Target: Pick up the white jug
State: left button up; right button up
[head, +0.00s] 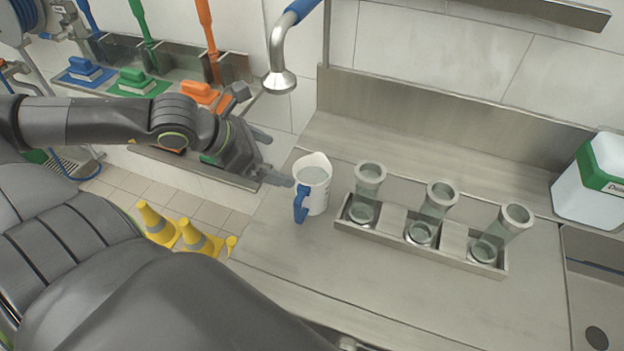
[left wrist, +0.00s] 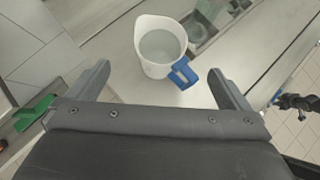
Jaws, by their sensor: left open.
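The white jug (head: 313,188) stands upright on the steel counter (head: 300,255), left of the cup rack. It has a blue handle (head: 300,203) facing the front left and holds clear liquid. My left gripper (head: 279,160) is just left of the jug, open and empty, apart from it. In the left wrist view the jug (left wrist: 157,45) lies ahead, between and beyond the two spread fingers of my left gripper (left wrist: 158,82), with the handle toward the right finger. My right gripper is not in view.
A steel rack (head: 420,238) with three clear cups stands right of the jug. A blue-topped tap (head: 280,75) hangs above and behind. A white bottle (head: 592,180) with a green label stands at far right, by a sink (head: 595,285). Yellow cones (head: 158,222) stand on the floor.

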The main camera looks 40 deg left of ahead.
aim_at(311, 170)
pick_arm(q)
jog(key=shift+b+x, duration=1.75)
jog(key=shift+x, duration=2.3)
jog(key=shift+d+p+x, duration=0.25)
jog(key=shift+p+x, duration=0.15)
jog(key=shift+x, duration=2.1)
jog(key=shift+w, duration=0.1)
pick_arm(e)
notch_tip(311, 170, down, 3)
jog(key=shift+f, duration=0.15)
pick_arm(q)
jog(key=shift+r, duration=0.1)
jog(key=c, duration=1.5)
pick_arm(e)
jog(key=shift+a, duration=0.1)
